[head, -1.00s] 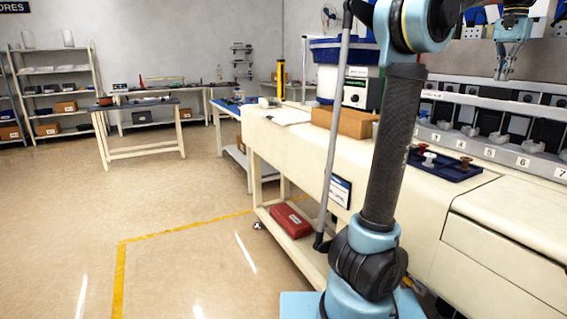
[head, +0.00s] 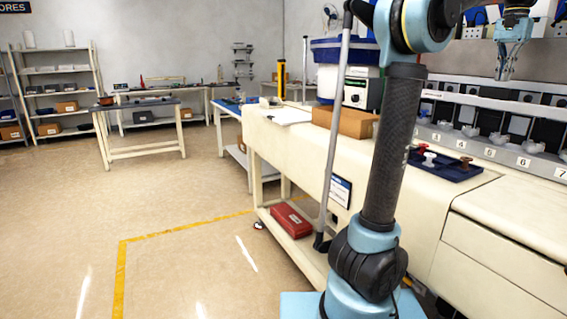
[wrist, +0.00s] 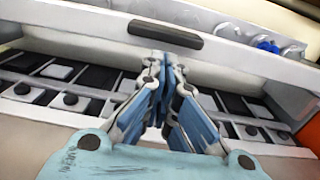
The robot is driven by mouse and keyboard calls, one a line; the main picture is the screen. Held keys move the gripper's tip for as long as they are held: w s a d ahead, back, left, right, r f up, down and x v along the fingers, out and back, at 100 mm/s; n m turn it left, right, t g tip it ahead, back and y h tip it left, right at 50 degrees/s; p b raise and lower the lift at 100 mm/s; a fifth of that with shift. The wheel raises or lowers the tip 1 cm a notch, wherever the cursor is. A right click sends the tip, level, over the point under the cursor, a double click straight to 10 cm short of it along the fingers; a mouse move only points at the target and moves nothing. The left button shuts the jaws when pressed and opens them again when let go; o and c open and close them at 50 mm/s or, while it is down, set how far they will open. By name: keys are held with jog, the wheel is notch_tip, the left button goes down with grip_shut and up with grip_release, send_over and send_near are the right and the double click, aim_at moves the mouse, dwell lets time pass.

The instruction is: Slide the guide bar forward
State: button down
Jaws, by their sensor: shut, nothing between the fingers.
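The guide bar appears to be the long pale bar (wrist: 75,22) crossing the top of the wrist view, with a dark oblong grip (wrist: 165,34) on its face. In the head view, a long pale bar (head: 489,101) runs along the feeder row. My gripper (head: 503,76) hangs above that row at the upper right. In the wrist view my gripper (wrist: 166,66) is shut and empty, its tips just below the dark grip. I cannot tell whether the tips touch the bar.
A row of feeder slots with number plates (head: 523,162) lies along the machine. A blue tray (head: 462,174) with small red and white parts sits on the cream bench (head: 290,150). A cardboard box (head: 345,121) stands further back. Open floor lies left.

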aim_at(499, 90)
jog(key=shift+f, duration=0.1)
jog(key=shift+f, duration=2.55)
jog(key=shift+s+a, duration=0.1)
jog(key=shift+s+a, duration=0.15)
jog(key=shift+a, duration=0.15)
jog(key=shift+w+d+f, duration=0.1)
jog(key=shift+w+d, duration=0.1)
jog(key=shift+d, duration=0.15)
jog(key=shift+d+r, duration=0.1)
jog(key=shift+r, duration=0.2)
notch_tip(499, 90, up, 9)
jog(key=shift+f, duration=0.2)
